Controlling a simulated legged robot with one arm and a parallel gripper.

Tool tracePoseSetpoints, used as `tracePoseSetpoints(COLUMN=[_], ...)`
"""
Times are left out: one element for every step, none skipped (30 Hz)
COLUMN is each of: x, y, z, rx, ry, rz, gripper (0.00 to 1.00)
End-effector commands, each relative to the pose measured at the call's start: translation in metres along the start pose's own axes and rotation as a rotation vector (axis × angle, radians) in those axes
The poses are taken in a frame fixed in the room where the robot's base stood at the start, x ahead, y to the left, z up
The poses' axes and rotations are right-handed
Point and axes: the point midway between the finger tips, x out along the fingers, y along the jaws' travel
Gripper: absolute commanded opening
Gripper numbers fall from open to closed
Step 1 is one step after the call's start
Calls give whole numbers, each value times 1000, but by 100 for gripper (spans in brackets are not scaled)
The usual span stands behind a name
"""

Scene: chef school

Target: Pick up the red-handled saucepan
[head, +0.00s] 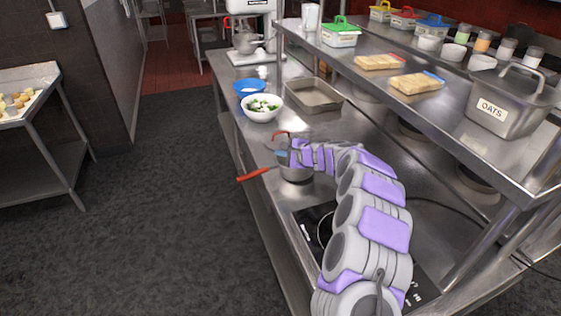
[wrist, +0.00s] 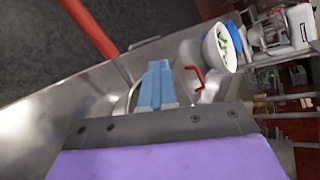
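The saucepan (head: 297,173) is a metal pan on the steel counter, partly hidden behind my arm. Its long red handle (head: 253,174) sticks out to the left past the counter's front edge. In the wrist view, the red handle (wrist: 90,28) crosses the upper left. A bent red handle (head: 281,134) shows just beyond the pan, and also in the wrist view (wrist: 195,78); I cannot tell what it belongs to. My gripper (head: 281,154) is over the pan's area, away from the long handle. Its blue fingers (wrist: 157,68) look close together, with nothing visible between them.
A black cooktop (head: 318,228) lies nearer. A raised shelf (head: 440,112) with containers runs along the right.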

Motion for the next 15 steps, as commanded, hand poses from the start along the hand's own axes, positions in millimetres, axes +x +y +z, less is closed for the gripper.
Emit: tracePoseSetpoints(x=[-7, -9, -11, -12, -12, -13, -12, -12, -12, -12, -12, -11, -11, -10, -10], y=[-10, -13, -17, -19, -21, -23, -24, -25, -26, -26, -26, -26, -26, -26, -26], z=[3, 5, 7, 8, 10, 12, 14, 16, 17, 18, 19, 19, 20, 20, 20], rx=[0, 1, 2, 2, 2, 1, 0, 0, -1, -1, -2, -2, -2, -2, -2], ry=[1, 1, 1, 2, 3, 3, 4, 4, 4, 4, 5, 5, 5, 6, 5], rz=[-3, -3, -2, -1, 0, 1, 3, 4, 4, 5, 5, 6, 6, 6, 6], gripper=[0, 0, 0, 0, 0, 0, 0, 0, 0, 0, 0, 0, 0, 0, 0])
